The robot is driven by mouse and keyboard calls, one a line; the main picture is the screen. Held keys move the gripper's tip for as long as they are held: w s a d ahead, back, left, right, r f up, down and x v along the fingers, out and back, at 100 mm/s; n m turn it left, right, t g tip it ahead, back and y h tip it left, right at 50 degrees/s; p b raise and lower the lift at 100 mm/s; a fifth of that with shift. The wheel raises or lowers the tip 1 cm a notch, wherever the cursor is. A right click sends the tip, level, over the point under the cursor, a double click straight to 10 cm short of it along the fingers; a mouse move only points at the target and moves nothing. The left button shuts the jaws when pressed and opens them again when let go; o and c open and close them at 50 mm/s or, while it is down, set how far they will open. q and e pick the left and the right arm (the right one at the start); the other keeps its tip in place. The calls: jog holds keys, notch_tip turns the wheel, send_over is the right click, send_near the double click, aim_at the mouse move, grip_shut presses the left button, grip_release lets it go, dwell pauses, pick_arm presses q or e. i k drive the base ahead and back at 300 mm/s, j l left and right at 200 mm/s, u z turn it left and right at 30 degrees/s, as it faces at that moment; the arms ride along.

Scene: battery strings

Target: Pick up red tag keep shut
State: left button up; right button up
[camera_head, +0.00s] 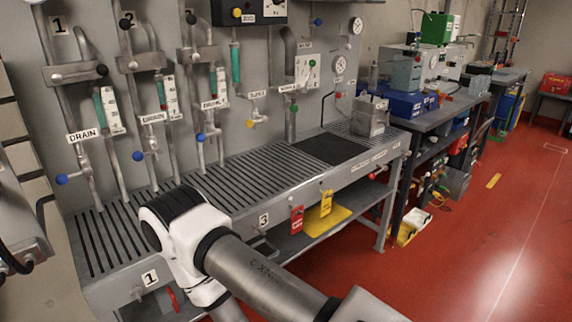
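A red tag (297,220) hangs on the front edge of the grey slatted bench (254,187), just right of the label "3". A yellow tag (326,203) hangs beside it on the right. The small print on both tags is too small to read. One of my arms reaches in from the bottom right, and its white joint lies over the bench front to the left of the red tag. No gripper fingers show on it. My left gripper is not in view either.
Pipes with gauges and coloured valve knobs, some labelled "DRAIN", stand behind the bench. A metal box (370,116) sits at its right end, near a dark mat (331,149). A yellow tray (328,218) lies on the lower shelf. The red floor (480,235) at right is mostly open.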

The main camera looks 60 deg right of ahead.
aim_at(296, 220)
jog(key=z, duration=1.8)
